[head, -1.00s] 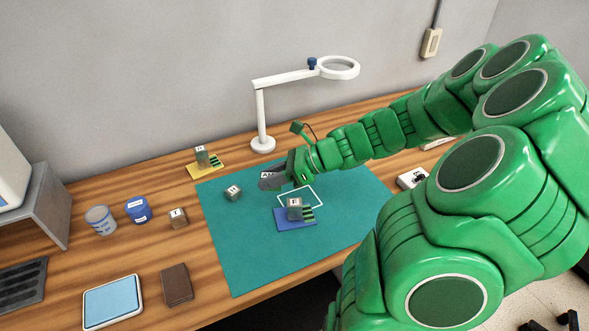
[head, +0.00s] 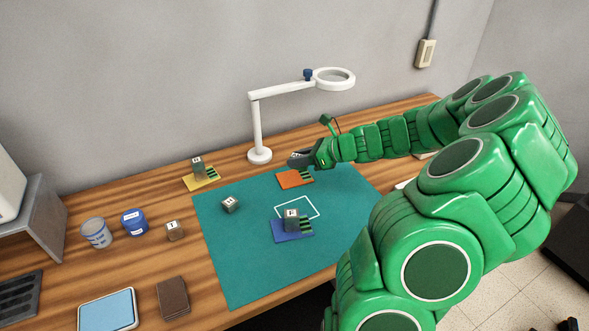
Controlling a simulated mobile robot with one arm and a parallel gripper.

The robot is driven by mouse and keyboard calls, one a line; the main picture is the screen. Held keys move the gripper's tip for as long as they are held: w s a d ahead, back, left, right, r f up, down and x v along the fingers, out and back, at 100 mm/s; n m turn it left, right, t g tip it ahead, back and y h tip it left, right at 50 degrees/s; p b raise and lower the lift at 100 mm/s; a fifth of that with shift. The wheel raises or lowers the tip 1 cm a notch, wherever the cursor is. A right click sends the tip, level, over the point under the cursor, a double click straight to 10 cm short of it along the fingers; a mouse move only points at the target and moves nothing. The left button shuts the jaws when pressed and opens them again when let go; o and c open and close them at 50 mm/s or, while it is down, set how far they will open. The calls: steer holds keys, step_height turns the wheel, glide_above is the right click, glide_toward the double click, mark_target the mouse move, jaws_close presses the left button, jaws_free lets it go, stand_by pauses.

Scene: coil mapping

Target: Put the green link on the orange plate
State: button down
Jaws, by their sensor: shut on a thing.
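The orange plate (head: 291,181) lies at the back of the teal mat, with a green-and-black striped part at its right. My gripper (head: 297,159) is at the plate's back edge in the picture, seemingly above it. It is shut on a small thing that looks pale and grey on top. The thing is mostly hidden by the fingers, so I cannot tell whether it is the green link. Similar green striped parts show on the blue plate (head: 283,235) and the yellow plate (head: 197,183), each next to a grey labelled cube.
A loose grey cube (head: 230,205) sits on the mat (head: 237,262); another (head: 174,230) stands on the wood. A white magnifier lamp (head: 258,125) rises behind my gripper. The mat's front is clear.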

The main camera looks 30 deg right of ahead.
glide_above(295, 177)
steer(key=s, duration=0.1)
steer(key=f, duration=0.5)
steer(key=shift+s+a+f, duration=0.15)
steer(key=shift+a+f, duration=0.1)
steer(key=shift+w+d+f, duration=0.15)
steer(key=shift+w+f, duration=0.45)
steer(key=shift+f, duration=1.7)
steer(key=shift+f, duration=0.15)
steer(key=c, duration=0.8)
jaws_free()
steer(key=shift+c, duration=0.2)
